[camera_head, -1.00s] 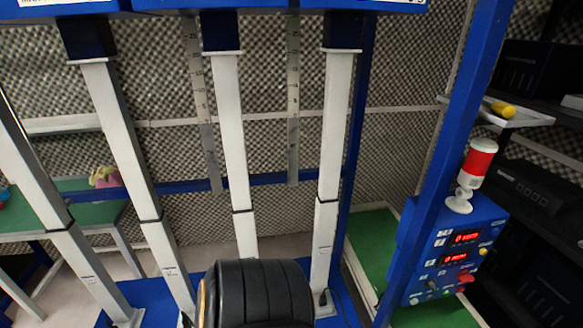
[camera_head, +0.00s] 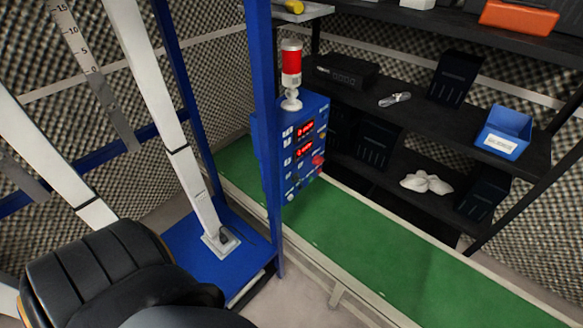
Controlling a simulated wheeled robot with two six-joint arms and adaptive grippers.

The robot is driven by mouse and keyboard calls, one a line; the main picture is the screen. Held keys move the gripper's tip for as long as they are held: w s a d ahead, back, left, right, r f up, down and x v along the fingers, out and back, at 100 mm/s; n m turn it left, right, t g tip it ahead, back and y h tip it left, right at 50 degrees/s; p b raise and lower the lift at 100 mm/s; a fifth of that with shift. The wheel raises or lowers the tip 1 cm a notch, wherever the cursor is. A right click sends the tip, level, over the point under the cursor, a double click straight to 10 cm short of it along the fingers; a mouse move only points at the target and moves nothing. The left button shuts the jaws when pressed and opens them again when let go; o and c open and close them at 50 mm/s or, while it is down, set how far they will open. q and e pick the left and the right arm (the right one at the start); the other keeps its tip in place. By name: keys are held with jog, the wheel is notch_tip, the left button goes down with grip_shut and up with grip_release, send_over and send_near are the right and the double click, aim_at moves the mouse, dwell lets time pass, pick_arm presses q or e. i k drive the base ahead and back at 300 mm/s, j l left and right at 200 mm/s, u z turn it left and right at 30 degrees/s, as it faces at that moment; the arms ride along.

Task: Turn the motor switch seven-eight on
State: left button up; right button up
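A blue control box (camera_head: 309,140) is fixed to a blue upright post, right of the picture's middle. Its face carries two red lit displays (camera_head: 305,129), a red knob (camera_head: 318,160) and several small buttons and switches. The labels are too small to read, so I cannot tell which one is the motor switch or how it is set. A red and white signal lamp (camera_head: 291,66) stands on top of the box. Neither of my grippers shows. Black parts of my own body fill the lower left.
A green-topped bench (camera_head: 370,240) runs below and right of the box. Dark shelves behind hold a blue bin (camera_head: 502,132), an orange case (camera_head: 518,17) and white cloth-like items (camera_head: 426,183). White columns stand on a blue base (camera_head: 235,270) at left. Some floor shows at the bottom.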

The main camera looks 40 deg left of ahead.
aim_at(318, 159)
jog(key=i+l+u, duration=0.15)
jog(key=i, duration=0.25)
jog(key=u, duration=1.95)
